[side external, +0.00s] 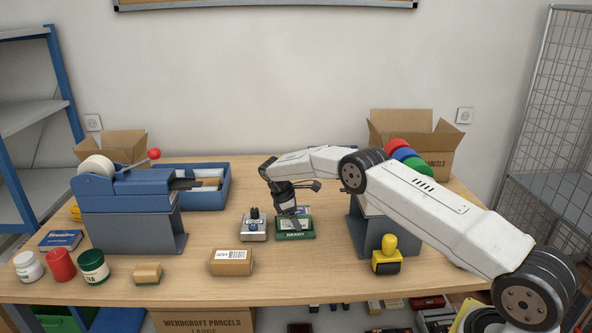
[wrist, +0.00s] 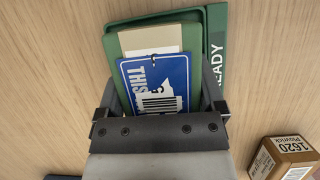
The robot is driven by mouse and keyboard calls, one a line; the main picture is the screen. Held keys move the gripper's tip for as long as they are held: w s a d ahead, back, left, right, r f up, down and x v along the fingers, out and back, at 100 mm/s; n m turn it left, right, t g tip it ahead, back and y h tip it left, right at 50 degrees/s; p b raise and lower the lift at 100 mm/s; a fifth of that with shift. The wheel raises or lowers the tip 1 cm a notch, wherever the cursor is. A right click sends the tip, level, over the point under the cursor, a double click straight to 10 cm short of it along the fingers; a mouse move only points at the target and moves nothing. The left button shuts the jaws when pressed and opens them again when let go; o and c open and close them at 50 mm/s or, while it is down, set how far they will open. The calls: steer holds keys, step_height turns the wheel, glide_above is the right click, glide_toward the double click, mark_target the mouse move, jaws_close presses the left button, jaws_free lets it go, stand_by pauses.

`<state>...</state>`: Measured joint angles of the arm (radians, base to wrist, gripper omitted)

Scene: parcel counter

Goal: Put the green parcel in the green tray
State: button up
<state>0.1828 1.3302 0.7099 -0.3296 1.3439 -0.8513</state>
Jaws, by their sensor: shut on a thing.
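The green tray (side external: 307,234), with "READY" on its front edge, lies flat mid-counter. In the wrist view the tray (wrist: 216,62) shows behind and to the right of the green parcel (wrist: 190,42). The parcel carries a beige label and a blue tag with a barcode. My gripper (wrist: 160,85) is shut on the parcel, one finger along each side. In the side view my gripper (side external: 293,215) points down at the tray and hides part of it. I cannot tell whether the parcel touches the tray floor.
A small silver device (side external: 254,230) stands just left of the tray. A brown box (side external: 231,262) sits in front of it, and a yellow stamp (side external: 387,257) to the right. A blue bin (side external: 207,196) is behind left. The counter directly in front of the tray is clear.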

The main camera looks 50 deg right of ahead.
steer(key=o, duration=1.1)
steer(key=shift+f, duration=0.1)
steer(key=shift+o, duration=0.2)
steer(key=shift+v, duration=6.1)
